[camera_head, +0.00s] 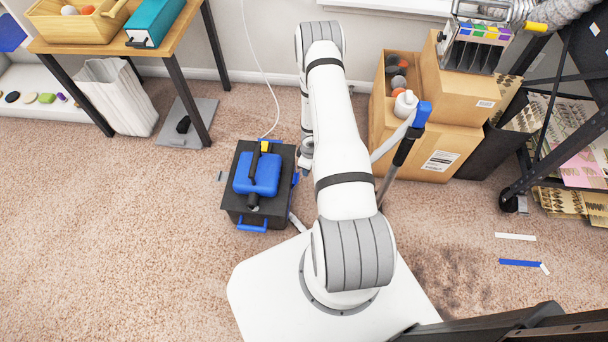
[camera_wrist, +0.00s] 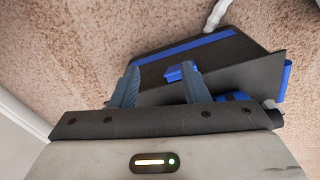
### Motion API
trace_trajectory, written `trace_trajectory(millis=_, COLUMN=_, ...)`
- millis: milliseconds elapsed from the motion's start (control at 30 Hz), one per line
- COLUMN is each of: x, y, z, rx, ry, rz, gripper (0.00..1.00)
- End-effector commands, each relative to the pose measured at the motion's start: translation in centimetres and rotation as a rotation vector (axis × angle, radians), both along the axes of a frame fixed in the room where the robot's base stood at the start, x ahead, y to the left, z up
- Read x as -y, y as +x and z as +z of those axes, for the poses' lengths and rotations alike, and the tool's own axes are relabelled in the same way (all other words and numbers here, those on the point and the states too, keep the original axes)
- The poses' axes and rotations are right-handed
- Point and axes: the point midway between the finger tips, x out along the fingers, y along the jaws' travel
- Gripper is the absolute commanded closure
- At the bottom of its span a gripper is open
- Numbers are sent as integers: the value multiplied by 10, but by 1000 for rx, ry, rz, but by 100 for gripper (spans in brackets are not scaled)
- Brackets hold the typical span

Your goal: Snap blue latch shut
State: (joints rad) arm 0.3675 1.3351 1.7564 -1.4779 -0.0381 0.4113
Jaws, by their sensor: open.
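A black box (camera_head: 234,210) stands on the carpet left of my arm in the head view. A small blue latch (camera_wrist: 180,73) shows on the dark box side (camera_wrist: 160,75) in the wrist view. A blue piece on the box's right side (camera_head: 296,178) may be this latch in the head view. My gripper (camera_wrist: 161,74) is open, its two fingers apart and empty, facing the box. The latch appears between the fingers, nearer the right one and partly behind it. I cannot tell whether they touch, or how far the latch is closed.
A blue case (camera_head: 258,174) with a black and yellow tool lies on the box, and a blue handle (camera_head: 252,225) is on its front. Cardboard boxes (camera_head: 455,145) and a pole stand right of my arm. A wooden table (camera_head: 165,30) is at the left. Carpet is open at left.

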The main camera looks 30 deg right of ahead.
Motion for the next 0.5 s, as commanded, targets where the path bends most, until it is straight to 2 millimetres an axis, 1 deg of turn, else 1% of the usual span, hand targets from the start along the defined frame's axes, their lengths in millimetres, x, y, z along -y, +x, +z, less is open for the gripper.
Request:
trace_trajectory(millis=33, x=14, y=-5, z=-5, rx=-9, ry=-19, rz=-109, gripper=63)
trace_trajectory(millis=100, x=30, y=-14, z=-7, rx=-29, ry=-43, rz=-269, gripper=69)
trace_trajectory(millis=200, x=50, y=-31, z=-9, rx=-68, ry=-70, rz=-496, gripper=77)
trace_trajectory(millis=333, x=67, y=-55, z=-11, rx=-132, ry=-89, rz=-788, gripper=88)
trace_trajectory(millis=400, x=73, y=-69, z=-12, rx=-172, ry=-89, rz=-945, gripper=93)
trace_trajectory(millis=500, x=75, y=-87, z=-13, rx=-237, ry=-79, rz=-1166, gripper=100)
